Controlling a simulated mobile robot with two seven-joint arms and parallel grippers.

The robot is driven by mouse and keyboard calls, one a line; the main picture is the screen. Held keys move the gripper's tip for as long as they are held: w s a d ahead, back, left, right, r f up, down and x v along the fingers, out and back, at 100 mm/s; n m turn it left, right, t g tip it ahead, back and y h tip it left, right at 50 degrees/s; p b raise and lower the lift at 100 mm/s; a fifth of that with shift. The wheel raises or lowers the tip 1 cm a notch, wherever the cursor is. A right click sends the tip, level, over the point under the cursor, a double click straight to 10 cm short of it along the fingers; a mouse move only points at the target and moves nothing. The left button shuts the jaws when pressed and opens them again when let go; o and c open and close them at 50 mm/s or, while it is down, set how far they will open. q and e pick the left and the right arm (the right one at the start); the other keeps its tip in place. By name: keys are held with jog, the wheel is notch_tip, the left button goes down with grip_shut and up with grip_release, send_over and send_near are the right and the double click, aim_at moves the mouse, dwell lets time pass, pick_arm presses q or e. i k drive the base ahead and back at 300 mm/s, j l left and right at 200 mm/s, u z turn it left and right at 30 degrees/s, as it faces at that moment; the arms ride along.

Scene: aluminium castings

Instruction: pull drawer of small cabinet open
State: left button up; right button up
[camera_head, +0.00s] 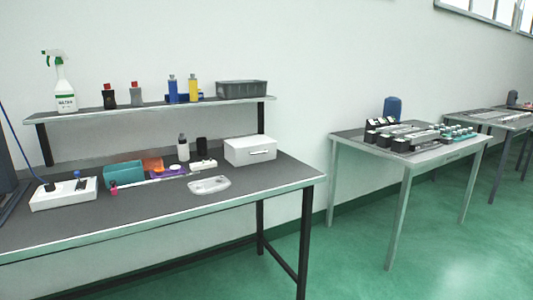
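A small white cabinet (250,150) stands near the right end of the dark bench top, by the wall side. A dark handle (262,153) shows on its front drawer face. The drawer appears shut. Neither of my grippers shows in the head view.
The bench (150,216) has a clear front strip. A clear tray (209,185) lies in front of the cabinet. A teal bin (124,175), bottles and a white box (64,193) stand further left. A shelf (150,108) hangs above. Another table (440,153) with metal parts stands right, across green floor.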

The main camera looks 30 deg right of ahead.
aim_at(266, 149)
jog(key=i+l, duration=0.15)
jog(key=l, duration=0.25)
jog(key=i+l+z, duration=0.15)
jog(key=l, duration=0.2)
jog(key=i+l, duration=0.15)
jog(key=l, duration=0.25)
jog(key=i+l+z, duration=0.15)
jog(key=l, duration=0.2)
